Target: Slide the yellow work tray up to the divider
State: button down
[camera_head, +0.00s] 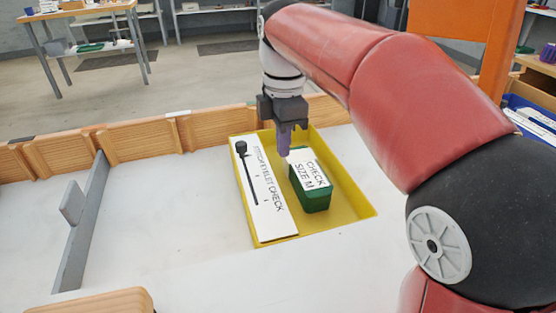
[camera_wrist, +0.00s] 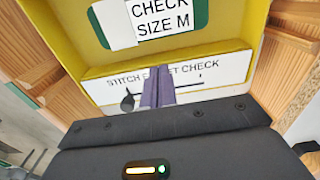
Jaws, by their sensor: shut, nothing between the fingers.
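The yellow work tray (camera_head: 349,195) lies on the white table in the head view, right of the middle. It holds a long white board (camera_head: 262,190) lettered "STITCH EYELET CHECK" with a black tool on it, and a green box (camera_head: 316,199) with a white "CHECK SIZE M" card. The grey divider (camera_head: 84,225) stands at the left, well apart from the tray. My gripper (camera_head: 284,153) is shut and empty, pointing down over the tray's far part. In the wrist view its purple fingers (camera_wrist: 158,92) show in front of the white board, with the yellow tray wall (camera_wrist: 65,55) beyond.
A wooden rim (camera_head: 135,145) runs along the table's far edge. The white tabletop (camera_head: 165,215) between divider and tray is clear. A wooden piece (camera_head: 105,301) shows at the near left. An orange post (camera_head: 490,50) stands at the right.

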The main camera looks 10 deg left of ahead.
aim_at(283, 180)
notch_tip(283, 180, down, 10)
jog(key=shift+s+r, duration=0.1)
jog(key=shift+r, duration=0.05)
dwell(0.5)
